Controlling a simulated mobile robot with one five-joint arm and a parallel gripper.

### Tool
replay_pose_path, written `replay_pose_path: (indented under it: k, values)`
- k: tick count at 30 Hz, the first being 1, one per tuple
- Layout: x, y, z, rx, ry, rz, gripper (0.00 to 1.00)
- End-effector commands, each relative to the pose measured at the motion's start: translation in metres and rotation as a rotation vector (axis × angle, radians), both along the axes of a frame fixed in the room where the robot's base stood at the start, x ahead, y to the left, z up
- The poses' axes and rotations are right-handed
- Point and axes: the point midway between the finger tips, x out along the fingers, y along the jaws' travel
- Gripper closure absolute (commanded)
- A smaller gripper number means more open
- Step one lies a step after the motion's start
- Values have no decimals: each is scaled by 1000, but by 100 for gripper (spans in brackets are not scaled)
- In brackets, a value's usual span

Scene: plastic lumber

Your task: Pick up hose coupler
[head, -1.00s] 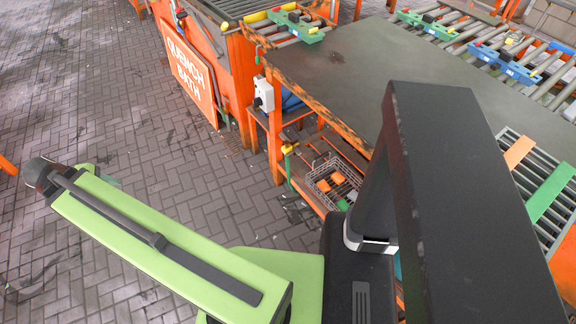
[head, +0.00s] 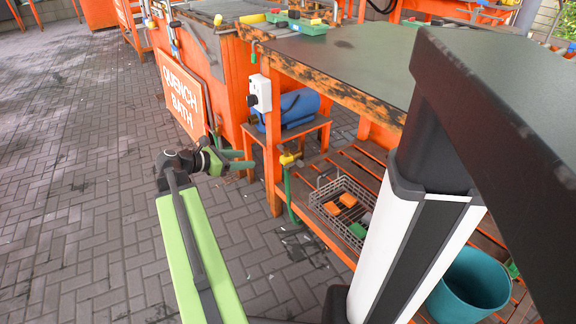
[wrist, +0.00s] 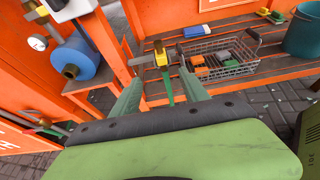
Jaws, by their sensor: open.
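A yellow fitting (head: 289,158) with a green hose-like length (head: 288,188) hanging below it sits at the front of the orange bench frame; I take it for the hose coupler, but cannot be sure. In the wrist view the yellow fitting (wrist: 160,52) is beyond and between my two green fingers, with a brownish-grey part on its left. My gripper (head: 246,159) is open and points right toward the fitting, apart from it. In the wrist view my gripper (wrist: 160,76) shows nothing held between its fingers.
A wire basket (head: 345,205) with orange and green blocks stands on the slatted lower shelf, near a teal bucket (head: 470,285). A blue cylinder (head: 298,104) rests on an orange stand. The bench top (head: 350,65) overhangs the shelf. Paved floor at left is clear.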

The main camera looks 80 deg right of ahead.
Motion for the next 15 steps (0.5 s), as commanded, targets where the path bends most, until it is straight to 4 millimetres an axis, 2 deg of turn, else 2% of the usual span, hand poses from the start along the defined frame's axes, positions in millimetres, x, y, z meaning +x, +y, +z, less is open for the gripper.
replay_pose_path:
  k: [9,15]
  values:
    - [-52,-48,-35,0,-1,-4,47]
    - [-73,-69,-45,0,-3,0,47]
